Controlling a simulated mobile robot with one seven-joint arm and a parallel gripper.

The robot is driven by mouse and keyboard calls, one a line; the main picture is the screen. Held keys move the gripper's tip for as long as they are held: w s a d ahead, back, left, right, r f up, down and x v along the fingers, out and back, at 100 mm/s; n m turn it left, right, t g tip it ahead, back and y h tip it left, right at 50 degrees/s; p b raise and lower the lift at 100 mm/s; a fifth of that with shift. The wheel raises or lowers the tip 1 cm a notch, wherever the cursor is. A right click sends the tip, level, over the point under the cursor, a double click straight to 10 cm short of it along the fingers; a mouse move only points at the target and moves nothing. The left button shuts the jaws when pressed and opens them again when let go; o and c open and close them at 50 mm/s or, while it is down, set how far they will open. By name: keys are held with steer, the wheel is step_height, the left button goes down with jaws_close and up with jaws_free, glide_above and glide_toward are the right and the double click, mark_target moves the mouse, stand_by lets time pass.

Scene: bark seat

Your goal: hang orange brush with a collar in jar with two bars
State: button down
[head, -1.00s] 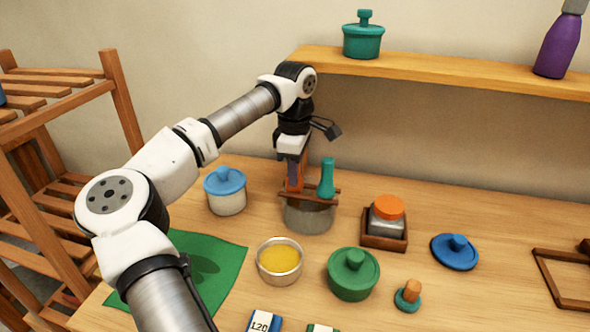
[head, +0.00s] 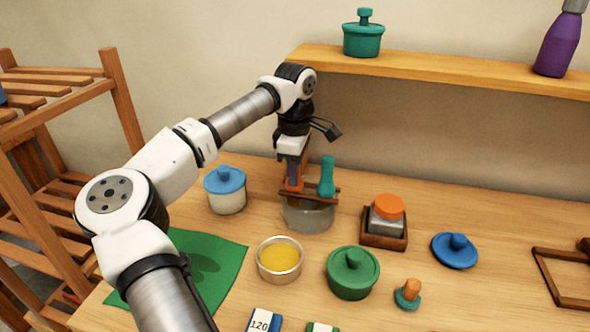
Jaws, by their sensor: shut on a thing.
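The jar with two bars (head: 308,218) is a grey, see-through vessel with two brown bars across its mouth. A teal brush (head: 327,178) stands upright at the right side of the bars. The orange brush (head: 294,184) is upright at the left side of the bars, its top inside my gripper (head: 293,178). My gripper points down and is shut on the brush, just above the bars. The collar and the brush's lower end are hard to make out at this size, so I cannot tell whether the collar touches the bars.
A white jar with a blue lid (head: 226,190) stands close on the left. A yellow-filled bowl (head: 279,260), a green pot (head: 353,272) and an orange-lidded jar in a wooden tray (head: 385,222) stand around. A shelf (head: 440,70) overhangs behind.

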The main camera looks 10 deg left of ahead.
steer(key=shift+f, duration=0.25)
steer(key=c, duration=1.1)
jaws_free()
steer(key=shift+o, duration=0.3)
steer(key=shift+o, duration=1.1)
steer(key=shift+r, duration=0.2)
steer(key=shift+r+p, duration=2.75)
steer(key=shift+r, duration=0.7)
steer(key=shift+f, duration=0.1)
